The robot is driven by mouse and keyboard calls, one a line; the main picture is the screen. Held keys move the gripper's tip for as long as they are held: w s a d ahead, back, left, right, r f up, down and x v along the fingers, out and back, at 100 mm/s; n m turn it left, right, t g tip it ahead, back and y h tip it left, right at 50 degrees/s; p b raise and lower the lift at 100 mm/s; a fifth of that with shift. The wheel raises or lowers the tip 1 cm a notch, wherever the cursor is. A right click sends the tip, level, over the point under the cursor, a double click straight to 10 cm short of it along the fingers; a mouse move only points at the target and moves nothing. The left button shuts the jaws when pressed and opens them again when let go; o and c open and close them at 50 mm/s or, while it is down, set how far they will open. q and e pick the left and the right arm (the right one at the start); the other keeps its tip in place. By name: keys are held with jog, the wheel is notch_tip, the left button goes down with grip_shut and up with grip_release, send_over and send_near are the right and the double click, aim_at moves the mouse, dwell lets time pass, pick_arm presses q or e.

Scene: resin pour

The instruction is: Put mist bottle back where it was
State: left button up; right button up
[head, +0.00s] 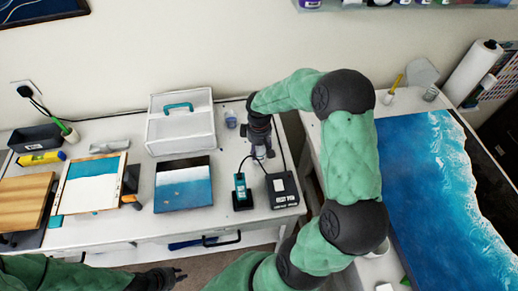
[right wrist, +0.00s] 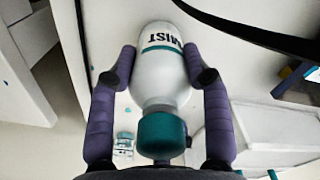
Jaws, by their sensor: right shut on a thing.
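The mist bottle (right wrist: 160,75) is white with a teal cap and a dark "MIST" label in the right wrist view. My right gripper's two purple fingers (right wrist: 160,85) are on either side of it, shut on its body. In the head view, my right gripper (head: 262,153) points down over the bench (head: 135,228), between the white box and the black device. There the gripper largely hides the bottle, and I cannot tell whether its base touches the bench. My left gripper (head: 180,275) is low at the bottom edge, in front of the bench; its opening is unclear.
A white box with a teal handle (head: 180,133) stands left of my right gripper. A teal device in a black stand (head: 241,192) and a black boxy device with a cable (head: 282,189) are close in front. A blue-and-white panel (head: 183,185) lies to the left.

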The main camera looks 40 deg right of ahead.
jog(key=o, duration=1.4)
jog(key=shift+f, duration=0.15)
jog(key=shift+c, duration=0.2)
jog(key=shift+r, duration=0.25)
notch_tip(320, 180, up, 12)
jog(key=shift+f+p, duration=0.1)
jog(key=shift+p, duration=0.8)
